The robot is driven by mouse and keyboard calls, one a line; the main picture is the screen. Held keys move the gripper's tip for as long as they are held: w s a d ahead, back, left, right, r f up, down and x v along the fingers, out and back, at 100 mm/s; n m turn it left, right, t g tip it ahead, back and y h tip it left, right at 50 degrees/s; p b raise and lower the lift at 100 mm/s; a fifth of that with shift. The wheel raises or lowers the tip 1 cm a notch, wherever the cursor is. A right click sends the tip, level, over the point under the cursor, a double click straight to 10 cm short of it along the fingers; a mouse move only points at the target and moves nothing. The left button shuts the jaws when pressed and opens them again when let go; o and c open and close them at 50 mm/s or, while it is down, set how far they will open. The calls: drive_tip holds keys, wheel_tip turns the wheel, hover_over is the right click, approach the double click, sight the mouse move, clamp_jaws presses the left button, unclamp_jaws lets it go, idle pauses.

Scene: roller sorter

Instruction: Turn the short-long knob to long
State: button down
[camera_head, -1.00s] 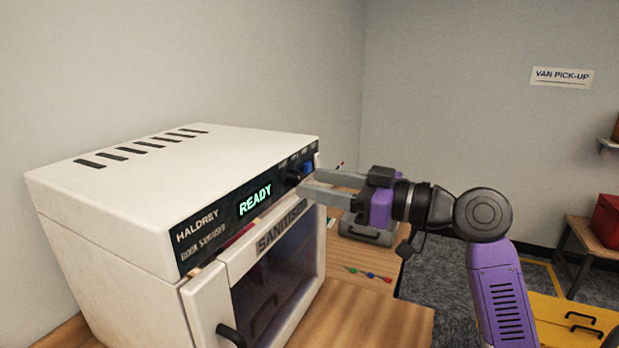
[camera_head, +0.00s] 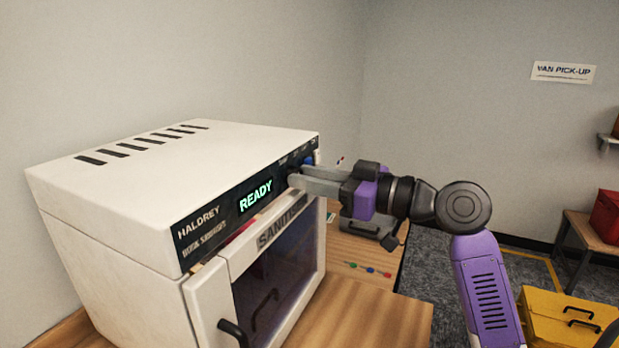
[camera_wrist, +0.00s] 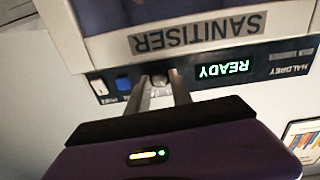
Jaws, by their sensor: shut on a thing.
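The white book sanitiser (camera_head: 180,150) stands on a wooden table, its display (camera_head: 255,197) reading READY. The knob sits on its dark control panel, between the display and a blue button. It shows as a small grey round part (camera_wrist: 159,80) in the wrist view, upside down there. My gripper (camera_head: 297,178) has its two grey fingers at the panel, one on each side of the knob and shut on it. In the head view the fingers hide most of the knob. Its pointer and the short and long marks cannot be read.
The blue button (camera_wrist: 123,83) and a white switch (camera_wrist: 99,87) are close beside the fingers. The sanitiser's glass door (camera_head: 280,270) is below the panel. A grey device (camera_head: 368,222) stands behind my gripper, and small coloured pieces (camera_head: 370,269) lie on the table.

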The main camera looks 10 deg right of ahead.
drive_tip(key=shift+m, duration=0.3)
drive_tip(key=shift+r+m+p, duration=0.1)
drive_tip(key=shift+m+p, duration=4.15)
drive_tip(key=shift+m, duration=1.25)
drive_tip(key=shift+d, duration=0.1)
drive_tip(key=c, duration=1.1)
unclamp_jaws()
drive_tip(key=shift+c, duration=0.2)
drive_tip(key=shift+f, duration=0.3)
